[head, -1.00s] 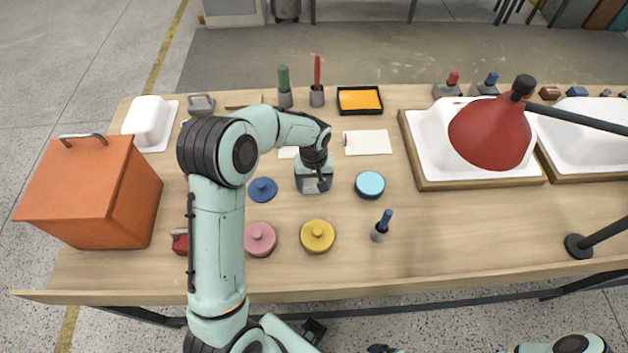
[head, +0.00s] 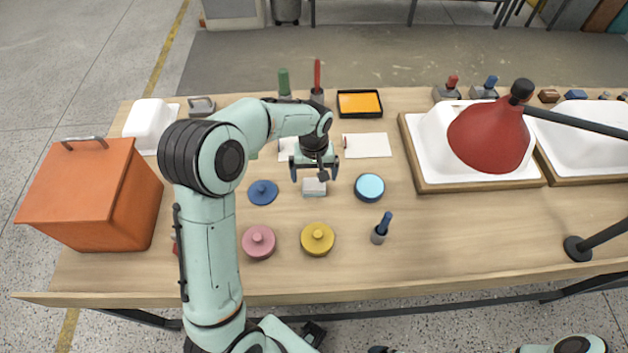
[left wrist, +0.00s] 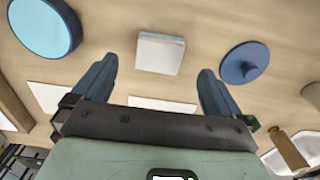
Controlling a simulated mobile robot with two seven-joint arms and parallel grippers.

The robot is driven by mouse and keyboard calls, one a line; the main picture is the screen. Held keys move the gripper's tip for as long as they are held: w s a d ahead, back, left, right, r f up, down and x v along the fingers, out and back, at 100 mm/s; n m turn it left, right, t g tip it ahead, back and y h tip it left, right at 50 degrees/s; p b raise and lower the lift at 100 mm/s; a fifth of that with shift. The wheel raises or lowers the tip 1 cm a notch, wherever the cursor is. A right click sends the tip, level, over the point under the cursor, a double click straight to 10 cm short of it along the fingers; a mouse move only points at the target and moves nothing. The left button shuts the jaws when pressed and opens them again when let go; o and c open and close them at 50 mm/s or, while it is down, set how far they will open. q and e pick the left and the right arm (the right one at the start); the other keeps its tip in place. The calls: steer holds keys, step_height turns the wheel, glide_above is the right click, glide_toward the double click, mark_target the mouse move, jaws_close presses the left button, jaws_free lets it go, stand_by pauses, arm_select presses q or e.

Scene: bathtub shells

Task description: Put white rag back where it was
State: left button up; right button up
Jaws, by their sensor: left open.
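The white rag (head: 314,187) looks like a small folded white block lying flat on the table, between the blue lid and the light-blue round container. It also shows in the left wrist view (left wrist: 160,52), just beyond the fingertips and between their lines. My left gripper (head: 314,172) is open and empty, on the far side of the rag and apart from it. Its two blue-grey fingers are spread wide in the left wrist view (left wrist: 156,68). My right gripper is not in view; only part of my right arm shows at the bottom right.
Around the rag are the blue lid (head: 262,192), light-blue container (head: 369,187), pink lid (head: 258,241), yellow lid (head: 317,239) and a blue-handled tool (head: 381,228). White sheets (head: 367,145) lie behind. An orange box (head: 88,193) stands left, a red lamp (head: 489,137) right.

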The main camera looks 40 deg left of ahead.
mark_target(314, 185)
arm_select(q)
step_height(314, 185, up, 6)
steer(key=shift+r, duration=0.2)
stand_by(0.6)
